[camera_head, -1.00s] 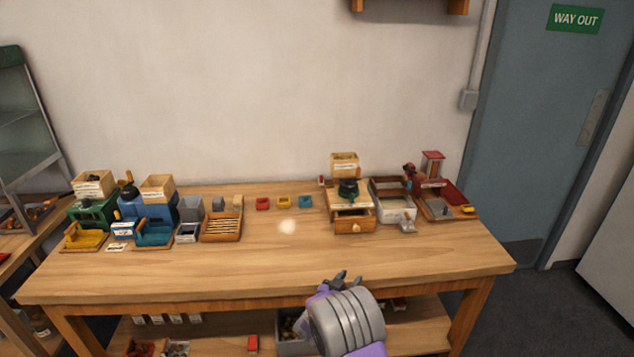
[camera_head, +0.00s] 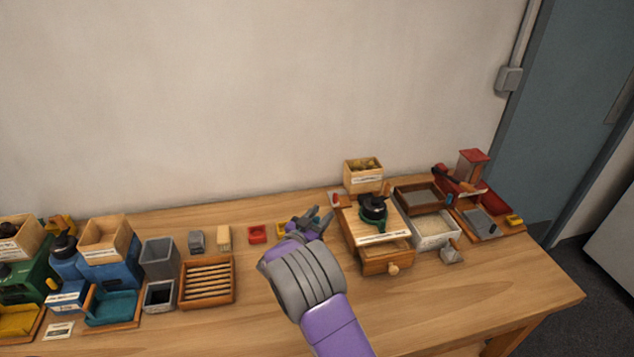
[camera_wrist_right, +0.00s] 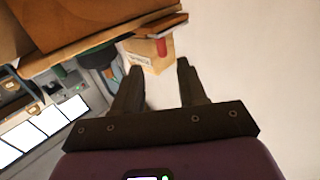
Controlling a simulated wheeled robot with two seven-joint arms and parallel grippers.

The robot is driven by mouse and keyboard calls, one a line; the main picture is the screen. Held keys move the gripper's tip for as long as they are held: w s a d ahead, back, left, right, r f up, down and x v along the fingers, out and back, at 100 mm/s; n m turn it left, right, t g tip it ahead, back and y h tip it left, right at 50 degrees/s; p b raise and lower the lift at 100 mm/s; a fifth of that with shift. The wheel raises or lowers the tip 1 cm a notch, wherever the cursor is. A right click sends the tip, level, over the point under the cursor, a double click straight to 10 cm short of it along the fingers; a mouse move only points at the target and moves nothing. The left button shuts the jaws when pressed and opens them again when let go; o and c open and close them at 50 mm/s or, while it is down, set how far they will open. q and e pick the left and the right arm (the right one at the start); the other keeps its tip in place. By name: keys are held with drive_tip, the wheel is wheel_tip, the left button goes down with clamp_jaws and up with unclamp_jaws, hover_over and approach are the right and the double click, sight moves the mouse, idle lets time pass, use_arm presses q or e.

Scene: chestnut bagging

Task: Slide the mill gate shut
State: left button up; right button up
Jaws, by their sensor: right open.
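The mill (camera_head: 381,235) stands right of centre on the bench in the head view. It is a wooden box with a pale top, a dark bowl and crank (camera_head: 373,206) on it, and a drawer (camera_head: 388,258) with a round knob. I cannot make out a gate or how it is set. My right gripper (camera_head: 319,219) is open just left of the mill, above the bench, apart from it. In the right wrist view its two fingers (camera_wrist_right: 158,66) are spread with nothing between them. A large brown wooden surface fills that view's upper left. My left gripper is not in view.
A small wooden box (camera_head: 363,177) stands behind the mill. Blue and green mills, grey bins and a slatted tray (camera_head: 208,299) stand left. The front bench is clear.

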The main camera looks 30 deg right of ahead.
sight(334, 198)
drive_tip(key=b+x, duration=0.1)
drive_tip(key=x, duration=0.5)
drive_tip(key=shift+w, duration=0.1)
drive_tip(key=shift+x, duration=0.8)
drive_tip(key=shift+r, duration=0.15)
clamp_jaws()
